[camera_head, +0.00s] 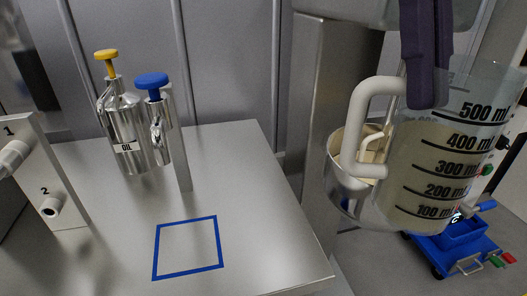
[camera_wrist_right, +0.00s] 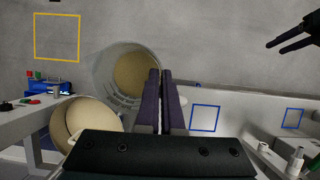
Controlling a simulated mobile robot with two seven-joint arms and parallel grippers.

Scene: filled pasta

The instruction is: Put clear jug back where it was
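The clear jug (camera_head: 440,190) with black millilitre marks and a white handle (camera_head: 358,120) is in the air at the right of the head view, holding something cream-coloured. My right gripper (camera_head: 427,98) reaches down to its upper part. In the right wrist view its fingers (camera_wrist_right: 160,120) are close together at the jug's (camera_wrist_right: 104,72) edge; the exact grip spot is unclear. A blue square outline (camera_head: 187,276) on the steel table is empty. My left gripper is outside the head view; dark, slightly parted fingers (camera_wrist_right: 290,36) show at the right wrist view's upper right.
A metal bowl (camera_head: 335,190) with cream-coloured contents is behind and below the jug. An oil dispenser (camera_head: 124,125) and a blue-topped dispenser (camera_head: 158,130) stand at the back of the table (camera_head: 240,200). A numbered panel (camera_head: 50,170) is at left. A blue cart (camera_head: 455,250) stands beyond.

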